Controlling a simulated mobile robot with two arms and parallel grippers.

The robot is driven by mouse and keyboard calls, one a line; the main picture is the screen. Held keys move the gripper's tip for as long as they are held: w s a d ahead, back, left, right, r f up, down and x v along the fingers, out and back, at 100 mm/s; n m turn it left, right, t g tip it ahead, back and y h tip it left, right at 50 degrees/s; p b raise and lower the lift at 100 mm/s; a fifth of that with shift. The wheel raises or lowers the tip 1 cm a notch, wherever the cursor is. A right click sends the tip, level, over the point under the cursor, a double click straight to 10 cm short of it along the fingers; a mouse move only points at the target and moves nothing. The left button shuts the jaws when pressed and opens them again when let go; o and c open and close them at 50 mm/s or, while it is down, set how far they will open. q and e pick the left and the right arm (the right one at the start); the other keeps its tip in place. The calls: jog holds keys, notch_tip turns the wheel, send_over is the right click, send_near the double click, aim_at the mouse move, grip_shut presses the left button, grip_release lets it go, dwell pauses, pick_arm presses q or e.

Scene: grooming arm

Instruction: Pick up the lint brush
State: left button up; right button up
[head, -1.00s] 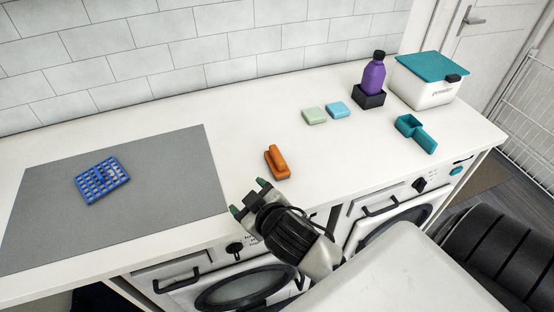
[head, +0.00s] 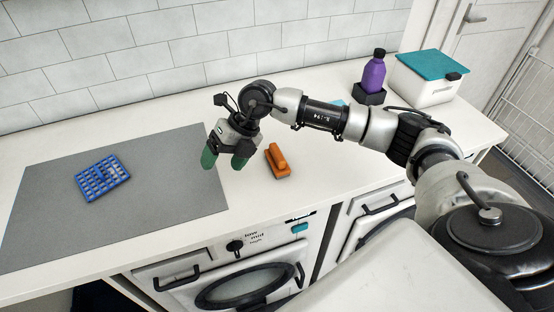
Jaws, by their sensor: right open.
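The lint brush, an orange block with a raised grip (head: 278,160), lies on the white counter right of the grey mat. My right gripper (head: 224,163) has green fingertips spread apart and points down. It is just left of the brush, near the mat's right edge, apart from the brush and empty. My right arm reaches in from the right across the counter. My left gripper is not in the head view.
A blue grid rack (head: 102,179) lies on the grey mat (head: 150,215). A purple bottle (head: 374,75) stands in a black holder, beside a white box with a teal lid (head: 428,78). My arm covers the sponges and scoop. Washing machines (head: 240,280) stand below the counter.

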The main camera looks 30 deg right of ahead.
aim_at(277, 151)
jog(key=d+h, duration=0.2)
jog(key=d, duration=0.3)
jog(key=w+d+r+m+h, duration=0.1)
jog(key=d+h, duration=0.1)
jog(key=d, duration=0.3)
jog(key=d+r+m+h, duration=0.1)
jog(key=d+h, duration=0.1)
jog(key=d, duration=0.3)
jog(key=shift+w+r+g+h, duration=0.2)
jog(key=shift+r+g+h, duration=0.05)
jog(key=shift+g+h, duration=0.15)
jog(key=shift+d+f, duration=0.2)
jog(key=shift+f, duration=0.05)
notch_tip(277, 151, down, 5)
jog(key=shift+r+p, duration=0.2)
jog(key=shift+p, duration=0.4)
jog(key=shift+s+a+f+p, duration=0.15)
jog(key=shift+f+p, duration=0.25)
jog(key=shift+f, duration=0.15)
notch_tip(277, 151, down, 4)
jog(key=shift+s+a+r+p, duration=0.1)
jog(key=shift+s+r+p, duration=0.05)
jog(key=shift+p, duration=0.55)
jog(key=shift+f, duration=0.4)
jog(key=shift+c, duration=0.3)
